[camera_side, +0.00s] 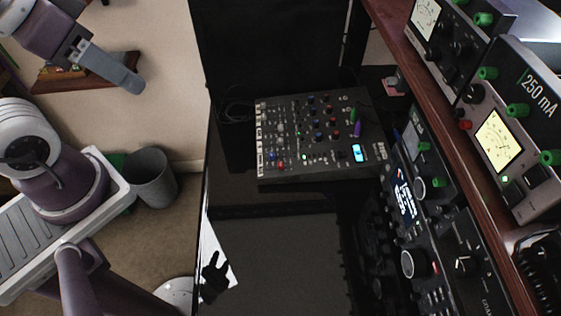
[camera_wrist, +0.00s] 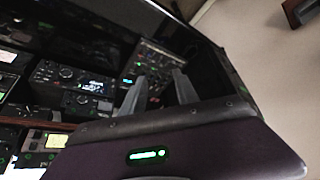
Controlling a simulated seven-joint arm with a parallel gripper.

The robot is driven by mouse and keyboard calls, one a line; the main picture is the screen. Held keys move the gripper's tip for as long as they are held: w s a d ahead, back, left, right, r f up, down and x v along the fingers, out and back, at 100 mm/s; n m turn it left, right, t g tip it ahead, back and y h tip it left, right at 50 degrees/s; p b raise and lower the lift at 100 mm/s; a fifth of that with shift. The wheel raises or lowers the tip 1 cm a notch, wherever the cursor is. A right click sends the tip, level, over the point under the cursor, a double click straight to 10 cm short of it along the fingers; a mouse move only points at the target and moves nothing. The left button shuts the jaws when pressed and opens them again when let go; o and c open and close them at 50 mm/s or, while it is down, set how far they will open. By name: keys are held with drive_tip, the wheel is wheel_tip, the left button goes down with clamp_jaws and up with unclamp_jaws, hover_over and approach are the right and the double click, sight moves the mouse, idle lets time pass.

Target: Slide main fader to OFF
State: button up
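A black mixer panel (camera_side: 335,172) with several coloured knobs and a small lit blue display lies on the dark desk in the middle of the side view. It also shows between and beyond my fingertips in the wrist view (camera_wrist: 152,60). The main fader is too small to pick out in either view. My gripper (camera_side: 138,86) is up at the top left of the side view, well away from the mixer and touching nothing. In the wrist view, its two grey fingers (camera_wrist: 160,82) stand apart with nothing between them.
A wooden shelf (camera_side: 445,120) with meters and green terminals runs along the right. Radio units (camera_side: 405,200) stand below it. A dark screen (camera_side: 275,60) rises behind the mixer. A grey bin (camera_side: 152,178) is on the floor. The space between my gripper and the desk looks clear.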

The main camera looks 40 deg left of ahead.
drive_tip(key=shift+w, duration=0.3)
drive_tip(key=c, duration=0.3)
drive_tip(key=m+g, duration=0.5)
drive_tip(key=m, duration=0.3)
hover_over(281, 164)
drive_tip(key=a, duration=0.1)
wheel_tip(281, 164, down, 22)
drive_tip(key=shift+m+g, duration=0.3)
drive_tip(key=shift+m, duration=0.2)
drive_tip(key=f, duration=0.7)
drive_tip(key=d+f, duration=0.1)
drive_tip(key=f, duration=0.3)
drive_tip(key=shift+f, duration=0.2)
clamp_jaws()
